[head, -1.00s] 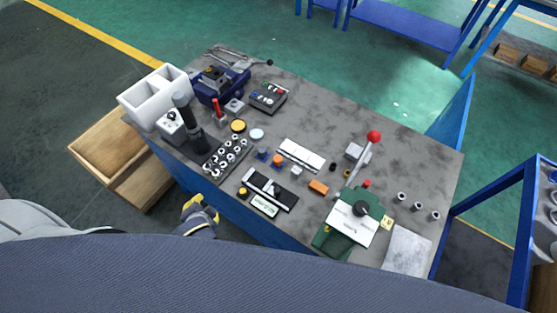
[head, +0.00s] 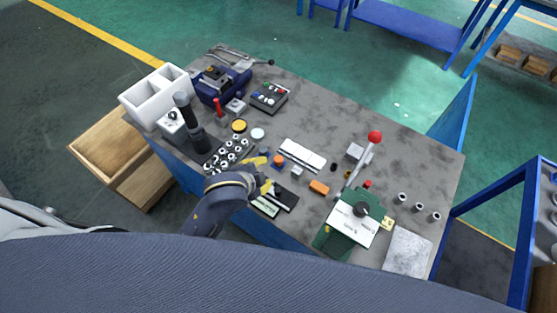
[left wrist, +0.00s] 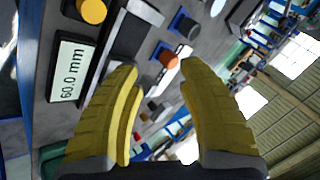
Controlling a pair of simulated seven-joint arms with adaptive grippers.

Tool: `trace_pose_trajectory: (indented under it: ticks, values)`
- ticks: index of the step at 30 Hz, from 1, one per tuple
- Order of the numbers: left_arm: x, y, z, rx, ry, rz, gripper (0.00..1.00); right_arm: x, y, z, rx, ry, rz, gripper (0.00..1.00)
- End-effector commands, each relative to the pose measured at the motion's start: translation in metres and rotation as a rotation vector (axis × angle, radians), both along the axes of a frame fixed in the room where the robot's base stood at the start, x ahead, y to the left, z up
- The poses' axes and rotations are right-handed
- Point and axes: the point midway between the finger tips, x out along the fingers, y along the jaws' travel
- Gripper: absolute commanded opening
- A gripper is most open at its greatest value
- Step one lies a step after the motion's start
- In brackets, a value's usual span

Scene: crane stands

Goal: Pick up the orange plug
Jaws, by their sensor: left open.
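The orange plug (head: 278,160) is a small round orange piece at a blue base, near the middle of the bench. It also shows in the left wrist view (left wrist: 168,59), beyond and between my yellow fingertips. My left gripper (head: 265,174) is open and empty, with its fingers pointing at the plug from the front left. In the left wrist view the gap between its fingers (left wrist: 158,80) is clear, and the plug is apart from both. My right gripper is not in view.
A tray of round metal parts (head: 228,152) lies left of the gripper.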

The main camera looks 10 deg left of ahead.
Motion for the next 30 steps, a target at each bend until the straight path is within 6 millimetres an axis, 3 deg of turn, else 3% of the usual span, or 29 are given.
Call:
trace_pose_trajectory:
  ticks: [1,6,12,15,23,30]
  values:
    - [0.012,-0.017,0.008,0.008,-0.014,-0.08,0.39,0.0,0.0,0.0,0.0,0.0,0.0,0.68]
    - [0.034,-0.075,0.028,0.057,-0.04,-0.374,0.39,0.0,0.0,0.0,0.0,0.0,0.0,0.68]
    - [0.044,-0.124,0.048,0.161,-0.067,-0.713,0.39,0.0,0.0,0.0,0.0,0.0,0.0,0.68]
    - [0.046,-0.139,0.054,0.229,-0.074,-0.877,0.39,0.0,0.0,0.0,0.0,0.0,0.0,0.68]
    - [0.051,-0.151,0.063,0.426,-0.051,-1.264,0.39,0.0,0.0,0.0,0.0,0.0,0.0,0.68]
    - [0.062,-0.128,0.071,0.615,0.024,-1.57,0.39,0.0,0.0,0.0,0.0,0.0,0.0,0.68]
